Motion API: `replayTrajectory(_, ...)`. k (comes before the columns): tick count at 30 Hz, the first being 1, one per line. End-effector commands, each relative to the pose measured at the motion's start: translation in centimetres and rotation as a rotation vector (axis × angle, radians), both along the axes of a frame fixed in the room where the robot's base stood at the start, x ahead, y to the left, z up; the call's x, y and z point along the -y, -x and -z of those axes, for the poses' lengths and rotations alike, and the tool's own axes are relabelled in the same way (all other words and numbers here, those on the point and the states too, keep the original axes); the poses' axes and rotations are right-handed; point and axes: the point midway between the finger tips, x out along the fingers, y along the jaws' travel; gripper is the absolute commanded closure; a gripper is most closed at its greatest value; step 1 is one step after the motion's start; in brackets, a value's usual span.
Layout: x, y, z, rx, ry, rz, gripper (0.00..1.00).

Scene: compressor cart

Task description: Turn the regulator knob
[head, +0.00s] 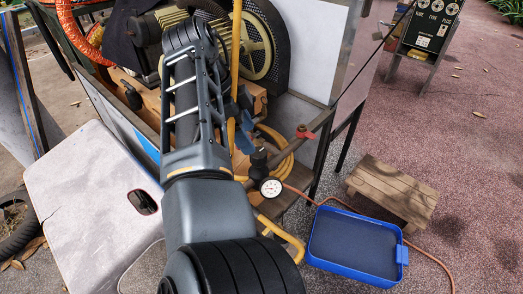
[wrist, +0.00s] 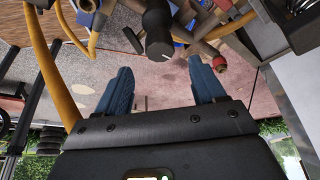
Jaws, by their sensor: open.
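The regulator knob (head: 258,158) is a black cylinder above a white round gauge (head: 271,187) on the pipe at the cart's front. In the wrist view the knob (wrist: 158,30) shows end-on at the top centre, with a small white mark on its end. My gripper (wrist: 161,80) has two blue fingers, spread apart with nothing between them. In that view the knob lines up with the gap, beyond the fingertips, and I see no contact. In the head view the blue fingers (head: 244,130) show partly, just above and left of the knob; my arm hides part of the cart.
A red valve handle (head: 304,132) sits on the pipe right of the knob, and near the right finger in the wrist view (wrist: 219,64). A yellow hose (head: 283,150) hangs close by. A blue tray (head: 353,246) and a wooden stool (head: 394,192) stand on the ground.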

Motion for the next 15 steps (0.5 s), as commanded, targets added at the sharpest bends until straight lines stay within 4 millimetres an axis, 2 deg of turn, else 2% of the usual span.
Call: replayTrajectory(15,2.7,-0.3,6.3,-0.002,0.001,0.001,0.31)
